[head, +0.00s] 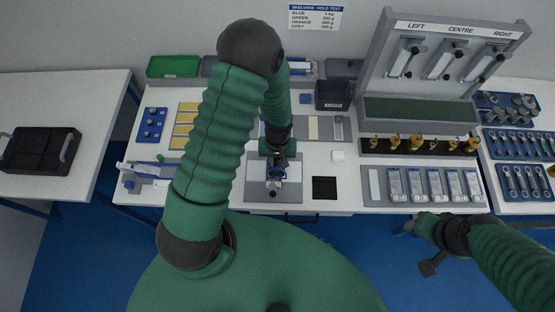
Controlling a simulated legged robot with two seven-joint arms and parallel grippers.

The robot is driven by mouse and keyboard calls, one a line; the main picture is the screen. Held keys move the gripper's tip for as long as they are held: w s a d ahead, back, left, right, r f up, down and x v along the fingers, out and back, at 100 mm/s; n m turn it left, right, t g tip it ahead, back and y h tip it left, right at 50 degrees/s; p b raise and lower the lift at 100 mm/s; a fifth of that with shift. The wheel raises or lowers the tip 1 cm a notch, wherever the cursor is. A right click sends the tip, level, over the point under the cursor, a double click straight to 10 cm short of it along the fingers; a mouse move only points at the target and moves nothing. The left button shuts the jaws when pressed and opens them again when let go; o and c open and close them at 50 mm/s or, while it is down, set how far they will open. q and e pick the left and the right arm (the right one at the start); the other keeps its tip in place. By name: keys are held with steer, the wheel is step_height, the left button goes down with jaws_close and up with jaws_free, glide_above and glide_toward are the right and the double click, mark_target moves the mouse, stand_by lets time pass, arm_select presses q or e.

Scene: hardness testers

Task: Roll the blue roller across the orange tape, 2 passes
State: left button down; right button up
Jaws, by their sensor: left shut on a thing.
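My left gripper (277,161) is over the grey plate (292,193) near the front middle of the bench. It is shut on a small dark-and-blue tool that looks like the blue roller (276,173), low over or on the white sheet (292,171) on that plate. I cannot tell if the roller touches the sheet. No orange tape can be made out under it; my gripper and arm cover part of that area. Yellow-orange strips (184,126) lie on a board to the left. My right gripper (420,224) is beyond the bench's front edge at right; its jaws are too small to read.
A black square (324,188) and a white block (338,156) are right of the plate. A blue-and-grey device (140,178) stands at left. Brass weights (394,142) and several grey testers (415,184) fill the right. A hanging rack (447,62) stands behind.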

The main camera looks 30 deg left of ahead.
arm_select(q)
steer(key=shift+s+a+p, duration=0.2)
steer(key=shift+s+a, duration=0.05)
steer(key=shift+a, duration=0.3)
steer(key=shift+s+a+p, duration=0.15)
steer(key=shift+s+a, duration=0.05)
steer(key=shift+a, duration=0.35)
stand_by(2.1)
step_height(320, 180, up, 6)
steer(key=p, duration=0.5)
stand_by(0.4)
stand_by(0.3)
